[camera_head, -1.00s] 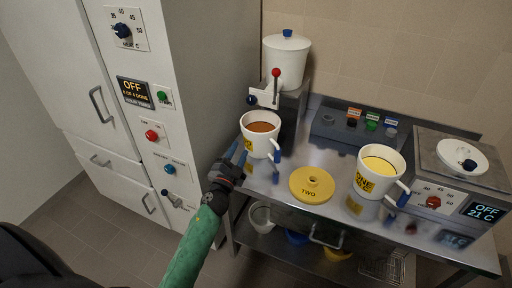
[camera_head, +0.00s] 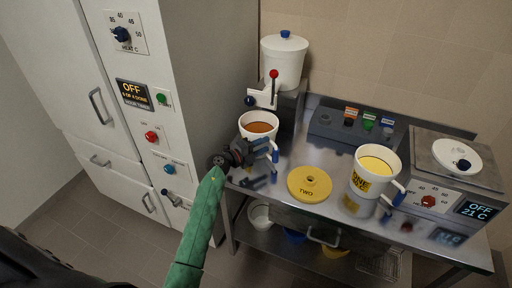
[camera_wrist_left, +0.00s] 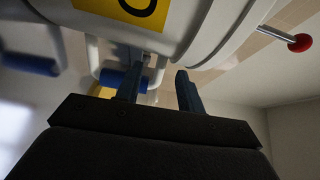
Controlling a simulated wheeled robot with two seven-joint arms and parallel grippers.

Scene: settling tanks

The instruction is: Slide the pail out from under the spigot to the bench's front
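The pail (camera_head: 258,118) is white, holds brown-orange liquid and stands upright under the spigot (camera_head: 262,97) at the left end of the steel bench (camera_head: 280,165). Its blue-gripped handle (camera_head: 275,156) faces the front right. My left gripper (camera_head: 264,149) is at the pail's near side, by the handle, and partly covers the pail. In the left wrist view, the two fingers (camera_wrist_left: 158,88) are apart, below the pail's white wall (camera_wrist_left: 195,22) and yellow label. The handle's blue grip (camera_wrist_left: 112,77) is beside the left finger; contact cannot be told. My right gripper is not in view.
A yellow lid marked TWO (camera_head: 310,184) lies right of the pail. A second white pail (camera_head: 371,185) with yellow liquid stands further right, near a heater unit (camera_head: 450,185). A tall white cabinet (camera_head: 190,90) stands close on the left. The front strip before the lid looks clear.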

